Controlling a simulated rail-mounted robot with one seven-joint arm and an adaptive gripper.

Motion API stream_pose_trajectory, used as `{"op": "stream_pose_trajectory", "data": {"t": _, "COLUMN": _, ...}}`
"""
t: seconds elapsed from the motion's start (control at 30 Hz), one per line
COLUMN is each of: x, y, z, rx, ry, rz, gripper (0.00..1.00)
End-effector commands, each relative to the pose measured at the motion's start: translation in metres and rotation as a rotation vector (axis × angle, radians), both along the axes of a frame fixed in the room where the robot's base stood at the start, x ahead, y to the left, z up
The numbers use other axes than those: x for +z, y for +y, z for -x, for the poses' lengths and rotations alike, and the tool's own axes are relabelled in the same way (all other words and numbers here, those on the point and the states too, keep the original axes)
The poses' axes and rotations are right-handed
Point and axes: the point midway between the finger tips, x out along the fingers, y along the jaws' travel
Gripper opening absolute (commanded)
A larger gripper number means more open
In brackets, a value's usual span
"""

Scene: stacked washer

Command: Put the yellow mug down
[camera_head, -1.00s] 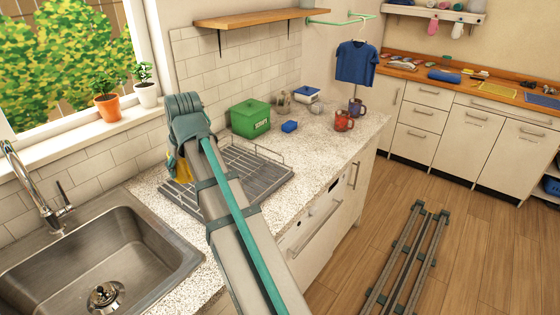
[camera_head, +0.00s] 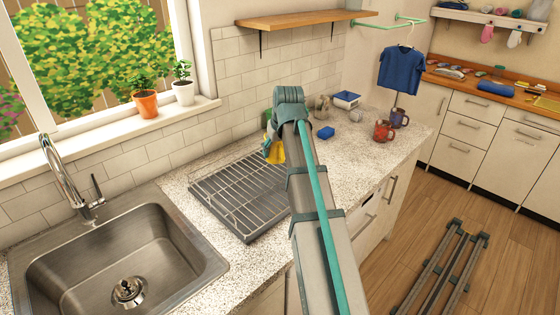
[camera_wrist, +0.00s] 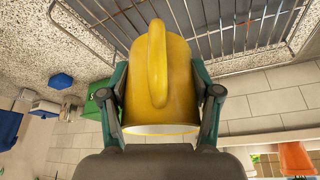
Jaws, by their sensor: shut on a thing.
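The yellow mug (camera_wrist: 180,85) is between the two fingers of my gripper (camera_wrist: 160,88) in the wrist view, with its handle facing the camera. In the head view the mug (camera_head: 276,153) shows only in part beside my gripper (camera_head: 268,143), near the back right end of the dish rack. My arm hides the rest. My gripper is shut on the mug. I cannot tell the mug's exact height above the counter.
The wire dish rack (camera_head: 228,196) looks empty, left of my arm. The sink (camera_head: 120,250) is at the left. A blue block (camera_head: 325,132), a red mug (camera_head: 383,131) and a dark mug (camera_head: 399,117) stand right. The green box (camera_wrist: 98,112) is near the mug.

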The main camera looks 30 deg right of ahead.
Motion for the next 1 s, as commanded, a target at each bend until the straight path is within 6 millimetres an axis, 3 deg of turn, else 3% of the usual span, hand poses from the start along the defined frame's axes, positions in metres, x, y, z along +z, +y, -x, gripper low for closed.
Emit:
{"op": "stream_pose_trajectory", "data": {"t": 0.03, "x": -0.002, "y": -0.008, "z": -0.013, "rx": -0.001, "ry": 0.001, "rz": 0.000, "gripper": 0.01}}
{"op": "stream_pose_trajectory", "data": {"t": 0.33, "x": -0.046, "y": -0.025, "z": -0.039, "rx": 0.000, "ry": 0.000, "rz": 0.000, "gripper": 0.01}}
{"op": "stream_pose_trajectory", "data": {"t": 0.63, "x": -0.060, "y": -0.031, "z": -0.049, "rx": 0.000, "ry": -0.001, "rz": 0.000, "gripper": 0.01}}
{"op": "stream_pose_trajectory", "data": {"t": 0.83, "x": -0.087, "y": -0.032, "z": -0.048, "rx": 0.001, "ry": 0.001, "rz": -0.001, "gripper": 0.01}}
{"op": "stream_pose_trajectory", "data": {"t": 1.0, "x": -0.094, "y": -0.032, "z": -0.049, "rx": 0.001, "ry": -0.003, "rz": 0.001, "gripper": 0.01}}
